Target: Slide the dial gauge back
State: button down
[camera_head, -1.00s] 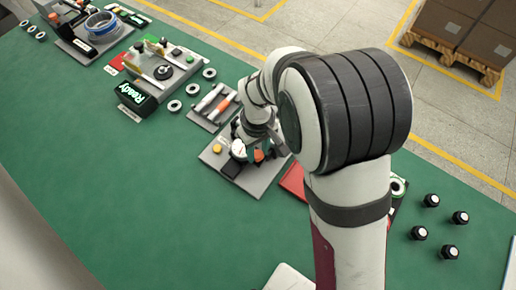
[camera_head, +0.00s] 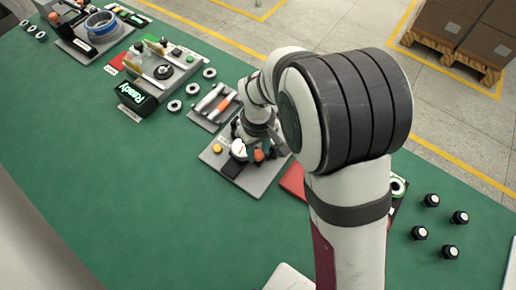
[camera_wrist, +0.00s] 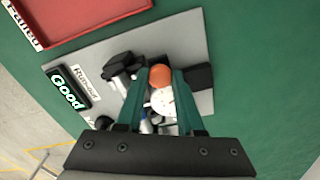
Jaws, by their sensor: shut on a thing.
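The dial gauge (camera_wrist: 164,103) has a round white face and an orange knob (camera_wrist: 160,76). It stands on a grey base plate (camera_wrist: 195,45). In the head view the gauge's white face (camera_head: 238,149) shows beside my gripper, which partly covers the fixture. My gripper (camera_wrist: 160,80) has two teal fingers, one on each side of the orange knob, and is shut on it. The lower part of the gauge is partly hidden between the fingers.
A lit "Good" display (camera_wrist: 68,88) and a "Runout" label (camera_wrist: 87,82) are on the plate. A red tray (camera_wrist: 85,15) lies beside it. Open green bench (camera_head: 110,190) is at left.

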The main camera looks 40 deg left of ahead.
jog(key=shift+s, duration=1.75)
jog(key=c, duration=0.5)
grip_release()
notch_tip(320, 180, up, 16)
jog(key=shift+f, duration=0.1)
jog(key=shift+d, duration=0.1)
